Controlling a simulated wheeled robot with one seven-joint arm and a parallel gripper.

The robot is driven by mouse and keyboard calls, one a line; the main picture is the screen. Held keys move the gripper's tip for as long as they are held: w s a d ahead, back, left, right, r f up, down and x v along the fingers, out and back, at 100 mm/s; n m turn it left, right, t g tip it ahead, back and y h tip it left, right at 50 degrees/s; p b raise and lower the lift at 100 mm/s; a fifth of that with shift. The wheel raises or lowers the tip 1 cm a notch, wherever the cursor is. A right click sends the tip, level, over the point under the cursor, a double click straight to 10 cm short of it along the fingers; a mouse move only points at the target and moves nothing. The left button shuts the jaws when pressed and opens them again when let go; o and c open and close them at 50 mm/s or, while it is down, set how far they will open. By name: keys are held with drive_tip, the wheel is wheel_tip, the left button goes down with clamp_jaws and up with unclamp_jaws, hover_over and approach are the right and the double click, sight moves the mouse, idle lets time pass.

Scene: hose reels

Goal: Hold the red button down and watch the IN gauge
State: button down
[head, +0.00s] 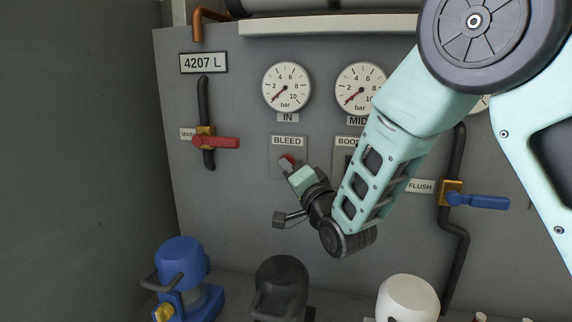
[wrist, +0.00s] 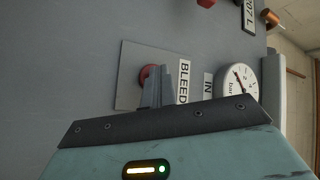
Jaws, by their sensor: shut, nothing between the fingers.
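The red button (head: 286,161) sits on a grey plate (head: 278,168) under the BLEED label. It also shows in the wrist view (wrist: 147,74), partly covered by my fingers. My gripper (head: 290,167) is shut and empty, with its fingertips at the button. I cannot tell whether they touch it or how far in it is. The IN gauge (head: 287,87) is above the plate, its red needle pointing to the lower left, at the low end of the scale near 0. The gauge also shows turned sideways in the wrist view (wrist: 238,84).
The MAIN valve's red handle (head: 222,142) lies across its black pipe on the left. The MID gauge (head: 360,89) is right of IN, partly behind my arm. A blue FLUSH handle (head: 482,201) is at right.

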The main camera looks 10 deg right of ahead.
drive_tip(key=shift+s+a+b, duration=0.3)
drive_tip(key=shift+s+b, duration=0.1)
drive_tip(key=shift+s, duration=0.45)
drive_tip(key=shift+s, duration=0.1)
drive_tip(key=s, duration=0.1)
drive_tip(key=s+a+b, duration=0.1)
drive_tip(key=s, duration=0.1)
drive_tip(key=s+a, duration=0.1)
drive_tip(key=shift+s+b, duration=0.2)
drive_tip(key=shift+b, duration=0.2)
